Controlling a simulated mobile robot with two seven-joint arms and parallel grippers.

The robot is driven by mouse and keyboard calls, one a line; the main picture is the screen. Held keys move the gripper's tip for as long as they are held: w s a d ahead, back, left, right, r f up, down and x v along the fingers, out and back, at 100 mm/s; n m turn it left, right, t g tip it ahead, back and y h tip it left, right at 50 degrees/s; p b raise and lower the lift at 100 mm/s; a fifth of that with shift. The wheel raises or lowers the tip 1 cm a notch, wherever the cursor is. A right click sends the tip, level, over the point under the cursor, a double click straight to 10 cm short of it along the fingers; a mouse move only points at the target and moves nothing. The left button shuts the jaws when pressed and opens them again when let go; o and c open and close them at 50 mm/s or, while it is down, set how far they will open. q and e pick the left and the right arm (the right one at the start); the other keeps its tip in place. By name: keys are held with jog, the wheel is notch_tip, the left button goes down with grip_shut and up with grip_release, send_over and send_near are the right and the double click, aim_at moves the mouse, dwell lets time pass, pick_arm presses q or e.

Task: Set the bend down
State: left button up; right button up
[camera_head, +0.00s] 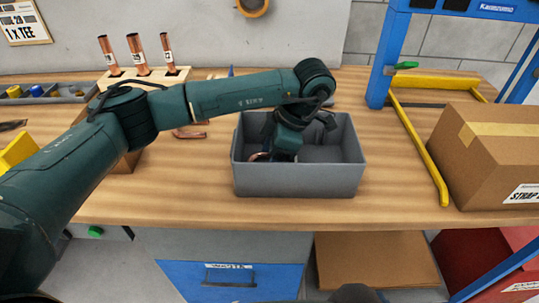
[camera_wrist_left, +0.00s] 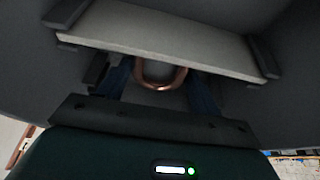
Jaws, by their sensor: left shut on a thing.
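My left gripper (camera_head: 286,150) reaches down inside a grey open bin (camera_head: 300,181) on the workbench. In the left wrist view, a curved copper bend (camera_wrist_left: 163,86) sits between the blue fingers of the left gripper (camera_wrist_left: 160,76), which is shut on it. A bit of copper (camera_head: 258,156) shows inside the bin at the left, beside the gripper. My wrist and the bin's front wall hide most of the bend and the bin floor, so I cannot tell whether the bend touches the floor. My right gripper is not in view.
Upright copper tubes (camera_head: 137,54) stand in a wooden rack at the back left. Copper pieces (camera_head: 190,133) lie left of the bin. A blue frame (camera_head: 386,55), a yellow bar (camera_head: 420,150) and a cardboard box (camera_head: 492,160) occupy the right.

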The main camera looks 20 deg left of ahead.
pick_arm(q)
jog(key=shift+f, duration=0.2)
jog(key=o, duration=0.7)
jog(key=shift+r, duration=0.1)
jog(key=shift+r, duration=0.2)
jog(key=p+v, duration=0.1)
jog(key=v, duration=1.1)
jog(key=shift+f, duration=0.1)
